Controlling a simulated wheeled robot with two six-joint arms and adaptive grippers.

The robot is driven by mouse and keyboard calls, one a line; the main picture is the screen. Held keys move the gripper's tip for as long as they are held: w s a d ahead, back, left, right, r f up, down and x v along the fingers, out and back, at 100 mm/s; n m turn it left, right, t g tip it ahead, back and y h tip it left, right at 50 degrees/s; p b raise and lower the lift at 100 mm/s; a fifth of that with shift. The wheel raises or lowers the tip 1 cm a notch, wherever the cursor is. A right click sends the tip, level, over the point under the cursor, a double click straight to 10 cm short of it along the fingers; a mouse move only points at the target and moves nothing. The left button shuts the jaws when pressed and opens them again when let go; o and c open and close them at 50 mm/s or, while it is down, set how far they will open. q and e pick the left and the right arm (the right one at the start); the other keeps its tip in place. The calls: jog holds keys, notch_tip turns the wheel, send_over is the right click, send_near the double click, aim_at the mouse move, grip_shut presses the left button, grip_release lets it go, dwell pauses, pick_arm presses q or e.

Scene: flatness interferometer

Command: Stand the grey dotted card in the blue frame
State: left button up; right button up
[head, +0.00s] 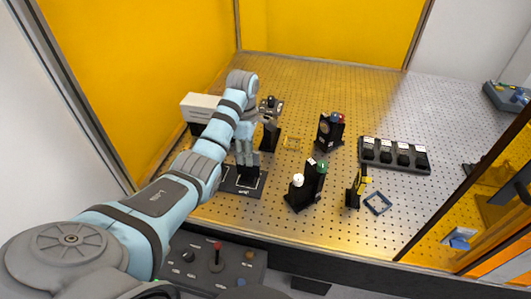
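A small dark blue square frame (378,203) sits on the perforated metal table, right of the middle. I cannot make out a grey dotted card for certain in the head view. My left gripper (246,163) points down over a black base plate (243,190) with a white outline, left of the middle. A dark piece stands at its fingertips. I cannot tell whether the fingers are closed on it, because they are small and partly merged with it. My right gripper is not in view.
Black mounts (298,195) with white and green knobs stand between the gripper and the blue frame. A black and yellow holder (357,187) stands just left of the frame. The front right table is clear.

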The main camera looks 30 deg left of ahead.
pick_arm(q)
jog(key=shift+s+f, duration=0.3)
jog(key=shift+w+f, duration=0.1)
jog(key=shift+w, duration=0.15)
grip_shut()
jog(key=shift+c, duration=0.2)
grip_release()
jog(key=shift+s, duration=0.1)
